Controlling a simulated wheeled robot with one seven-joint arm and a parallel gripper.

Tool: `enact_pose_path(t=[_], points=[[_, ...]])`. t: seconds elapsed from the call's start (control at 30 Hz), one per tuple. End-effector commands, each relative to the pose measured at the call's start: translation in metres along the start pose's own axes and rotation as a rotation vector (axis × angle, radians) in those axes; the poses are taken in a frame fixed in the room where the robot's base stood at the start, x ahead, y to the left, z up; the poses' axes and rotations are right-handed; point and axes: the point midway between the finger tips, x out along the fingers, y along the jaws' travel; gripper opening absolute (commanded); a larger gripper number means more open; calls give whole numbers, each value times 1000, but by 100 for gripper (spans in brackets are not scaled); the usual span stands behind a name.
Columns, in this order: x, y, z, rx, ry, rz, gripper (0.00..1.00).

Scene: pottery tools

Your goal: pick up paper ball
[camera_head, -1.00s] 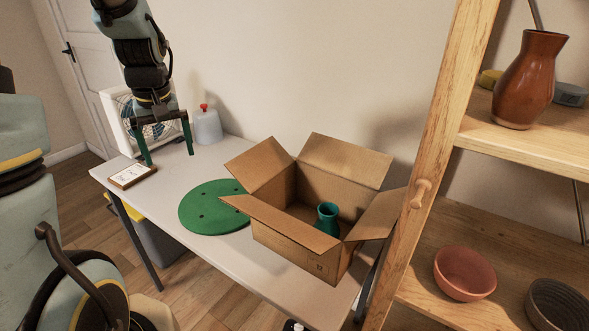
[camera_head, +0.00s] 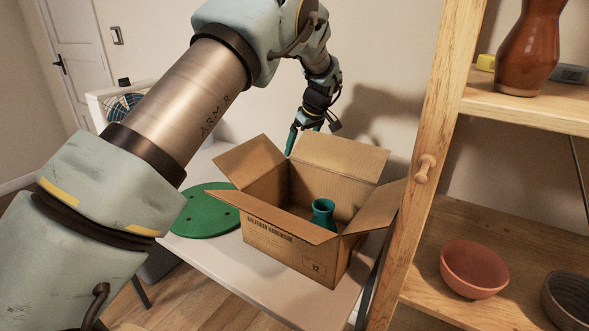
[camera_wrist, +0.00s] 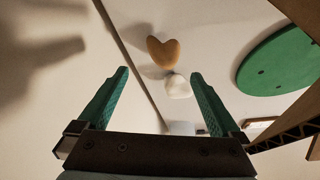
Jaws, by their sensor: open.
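A small white rounded lump, which looks like the paper ball (camera_wrist: 177,86), lies on the table in the wrist view. It appears between my gripper's fingers (camera_wrist: 160,73), nearer the right fingertip. The fingers are green, spread wide and empty. In the head view my gripper (camera_head: 304,138) is pointed down just behind the cardboard box, its lower part partly hidden by a flap. The paper ball cannot be seen in the head view.
A tan heart-shaped thing (camera_wrist: 163,52) lies beside the ball. The open cardboard box (camera_head: 290,245) holds a teal vase (camera_head: 323,213); its edge (camera_wrist: 285,130) is close at right in the wrist view. A green disc (camera_head: 205,222) lies left of the box. A wooden shelf (camera_head: 425,130) stands right.

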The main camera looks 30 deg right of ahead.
Motion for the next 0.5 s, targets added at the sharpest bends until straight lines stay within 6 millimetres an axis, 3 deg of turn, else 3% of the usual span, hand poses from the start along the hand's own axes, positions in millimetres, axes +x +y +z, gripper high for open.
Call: enact_pose_path(t=[0.5], points=[[64, -2, 0, 0, -2, -2, 100]])
